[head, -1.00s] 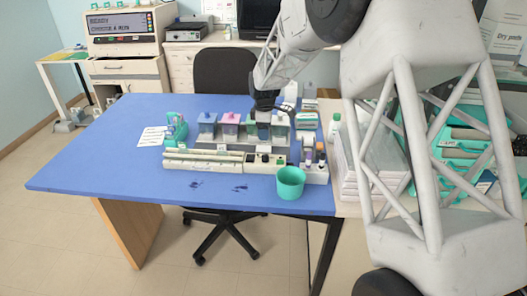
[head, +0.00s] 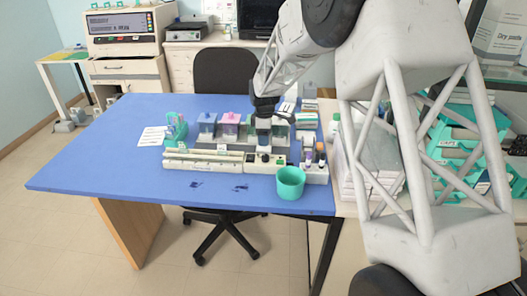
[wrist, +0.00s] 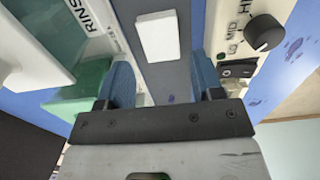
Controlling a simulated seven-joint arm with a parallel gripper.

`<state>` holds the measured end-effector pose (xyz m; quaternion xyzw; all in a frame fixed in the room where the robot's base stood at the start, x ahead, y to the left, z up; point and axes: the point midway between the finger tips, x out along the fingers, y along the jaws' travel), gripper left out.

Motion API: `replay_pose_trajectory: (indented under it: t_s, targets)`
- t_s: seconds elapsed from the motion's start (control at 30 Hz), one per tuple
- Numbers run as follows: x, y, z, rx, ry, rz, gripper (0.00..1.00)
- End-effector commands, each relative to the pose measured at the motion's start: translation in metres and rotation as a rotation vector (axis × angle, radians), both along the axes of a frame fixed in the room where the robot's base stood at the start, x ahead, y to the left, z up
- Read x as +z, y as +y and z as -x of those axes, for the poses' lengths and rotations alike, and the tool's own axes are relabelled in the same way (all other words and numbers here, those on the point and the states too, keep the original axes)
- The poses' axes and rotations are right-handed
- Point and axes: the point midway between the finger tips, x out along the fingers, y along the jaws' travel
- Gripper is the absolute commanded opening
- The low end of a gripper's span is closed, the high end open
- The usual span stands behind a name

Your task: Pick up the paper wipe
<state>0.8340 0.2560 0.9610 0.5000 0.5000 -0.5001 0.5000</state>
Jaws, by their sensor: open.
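A small white rectangular pad, which looks like the paper wipe (wrist: 158,37), lies on a grey strip between the staining station and a control box in the wrist view. I cannot pick it out in the head view, where my gripper and the jars crowd that spot. My gripper (wrist: 161,82) is open, with its two blue fingers apart and nothing between them. The pad shows beyond the fingertips, roughly in line with the gap. In the head view my gripper (head: 263,131) points down over the right part of the staining station.
Jars with blue and pink lids (head: 229,122) stand left of my gripper. The control box (head: 265,162) with its knob and a long slide tray (head: 203,159) lie in front. A teal cup (head: 290,183) is at front right. The mat's left side (head: 95,160) is clear.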

Motion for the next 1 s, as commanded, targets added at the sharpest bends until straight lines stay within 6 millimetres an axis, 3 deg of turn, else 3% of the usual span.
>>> replay_pose_trajectory:
  t_s: [0.17, 0.6, 1.0]
  targets:
    - [-0.007, 0.000, 0.000, 0.000, 0.001, 0.000, 0.61]
    - [-0.050, 0.002, 0.000, 0.000, 0.001, 0.000, 0.61]
    - [-0.052, 0.002, 0.000, 0.000, 0.000, 0.000, 0.61]
